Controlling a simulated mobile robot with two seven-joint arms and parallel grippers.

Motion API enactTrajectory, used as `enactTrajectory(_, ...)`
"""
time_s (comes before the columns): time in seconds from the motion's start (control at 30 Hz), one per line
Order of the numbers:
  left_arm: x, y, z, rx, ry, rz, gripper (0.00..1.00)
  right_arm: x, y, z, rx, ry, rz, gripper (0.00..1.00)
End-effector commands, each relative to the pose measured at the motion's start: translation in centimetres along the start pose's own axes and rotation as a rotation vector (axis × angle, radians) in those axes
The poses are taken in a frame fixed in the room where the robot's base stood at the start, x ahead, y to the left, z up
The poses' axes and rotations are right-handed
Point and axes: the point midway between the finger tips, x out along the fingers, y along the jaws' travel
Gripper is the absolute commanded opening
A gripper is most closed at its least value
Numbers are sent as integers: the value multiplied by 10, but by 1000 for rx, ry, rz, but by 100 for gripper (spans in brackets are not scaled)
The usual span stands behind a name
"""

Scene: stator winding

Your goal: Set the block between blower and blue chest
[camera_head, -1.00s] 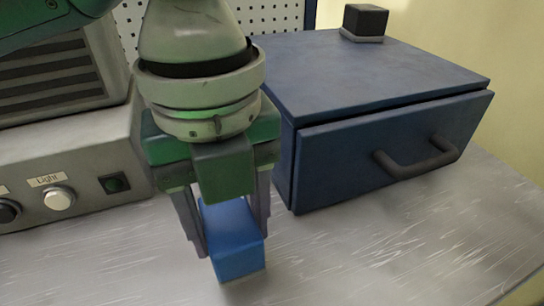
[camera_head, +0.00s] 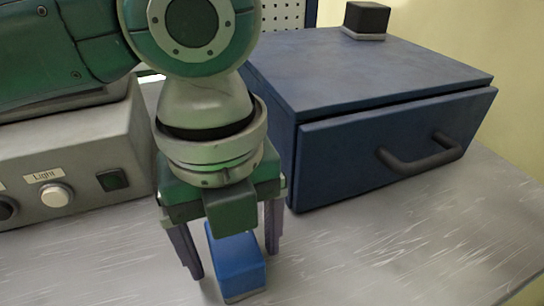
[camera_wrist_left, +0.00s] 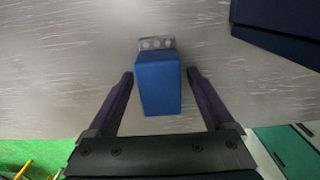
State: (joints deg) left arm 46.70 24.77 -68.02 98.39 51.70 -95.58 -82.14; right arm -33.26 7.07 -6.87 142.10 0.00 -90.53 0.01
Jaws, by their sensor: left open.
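The blue block (camera_head: 236,264) stands on the metal worktop, between the grey blower housing (camera_head: 75,150) on the left and the blue chest (camera_head: 392,130) on the right. My left gripper (camera_head: 232,255) is open above and around the block, with a finger on each side. In the left wrist view the block (camera_wrist_left: 158,84) lies between the spread fingertips (camera_wrist_left: 160,75), with gaps on both sides. A grey piece with holes shows at the block's far end there. The chest's corner (camera_wrist_left: 285,30) is at upper right. My right gripper is not in view.
The chest has a grey handle (camera_head: 420,158) on its drawer front, and a small black block (camera_head: 366,19) sits on its top. The worktop (camera_head: 390,245) in front of the chest is clear. A pegboard (camera_head: 283,15) stands behind.

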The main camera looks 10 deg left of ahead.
Motion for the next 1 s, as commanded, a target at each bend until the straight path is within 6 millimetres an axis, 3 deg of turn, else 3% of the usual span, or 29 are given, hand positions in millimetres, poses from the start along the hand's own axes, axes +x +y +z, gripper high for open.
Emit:
enactTrajectory(0.27,-12,-1,1,0,-2,-3,86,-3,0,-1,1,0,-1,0)
enactTrajectory(0.7,-104,-1,1,1,-3,-3,86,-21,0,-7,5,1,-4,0)
enactTrajectory(1.0,-124,0,0,-1,0,-1,86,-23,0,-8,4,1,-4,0)
